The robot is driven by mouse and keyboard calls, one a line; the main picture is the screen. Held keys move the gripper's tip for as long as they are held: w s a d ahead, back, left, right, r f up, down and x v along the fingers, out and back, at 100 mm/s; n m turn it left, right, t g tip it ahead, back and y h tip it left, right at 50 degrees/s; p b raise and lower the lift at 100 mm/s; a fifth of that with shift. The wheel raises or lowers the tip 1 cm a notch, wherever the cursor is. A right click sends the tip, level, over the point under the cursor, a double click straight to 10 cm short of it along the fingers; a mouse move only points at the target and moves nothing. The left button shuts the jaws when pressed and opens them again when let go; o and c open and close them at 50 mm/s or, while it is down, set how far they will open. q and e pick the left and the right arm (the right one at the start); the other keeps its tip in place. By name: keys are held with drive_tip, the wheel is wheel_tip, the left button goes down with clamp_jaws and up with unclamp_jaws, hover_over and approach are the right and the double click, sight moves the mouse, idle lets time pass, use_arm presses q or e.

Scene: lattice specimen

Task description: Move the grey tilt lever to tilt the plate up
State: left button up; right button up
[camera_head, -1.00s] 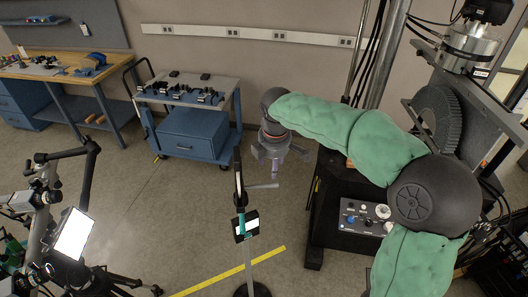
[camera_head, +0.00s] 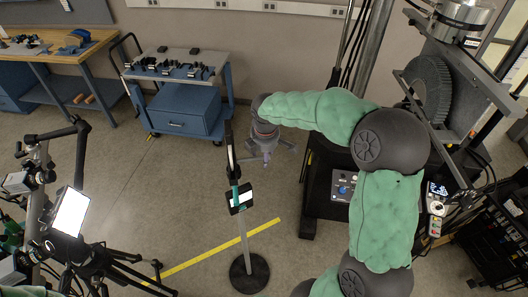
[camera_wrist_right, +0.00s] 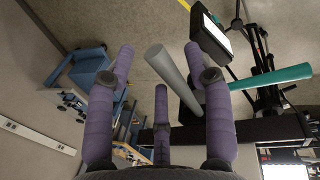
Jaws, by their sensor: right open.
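The black stand with a round base (camera_head: 249,272) stands on the floor at the middle of the head view. It carries a narrow dark plate seen nearly edge-on (camera_head: 230,150), a teal part and a white-faced panel (camera_head: 240,198). My right gripper (camera_head: 266,157), with purple-grey fingers, is beside the upper stand, pointing down. In the right wrist view, my right gripper (camera_wrist_right: 160,78) is open, and the grey tilt lever (camera_wrist_right: 172,77) passes between its spread fingers. Contact cannot be told. A teal rod (camera_wrist_right: 270,76) lies right of it. My left gripper is not in view.
A blue cart (camera_head: 187,118) with small parts on top stands behind, left of the gripper. A workbench (camera_head: 60,50) is at the far left. A black tripod rig with a lit panel (camera_head: 70,211) stands at left front. A black machine (camera_head: 328,190) is at right.

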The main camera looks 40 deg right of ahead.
drive_tip(key=shift+s, duration=0.1)
drive_tip(key=shift+r, duration=0.1)
drive_tip(key=c, duration=0.4)
clamp_jaws()
drive_tip(key=shift+s+d+f+t+y+b, duration=0.15)
drive_tip(key=shift+f+t+y+b, duration=0.5)
drive_tip(key=shift+f+y, duration=0.35)
drive_tip(key=shift+f+y+b, duration=0.3)
drive_tip(key=shift+f+b, duration=0.2)
drive_tip(key=shift+b, duration=0.25)
drive_tip(key=shift+o, duration=2)
unclamp_jaws()
drive_tip(key=shift+t, duration=0.25)
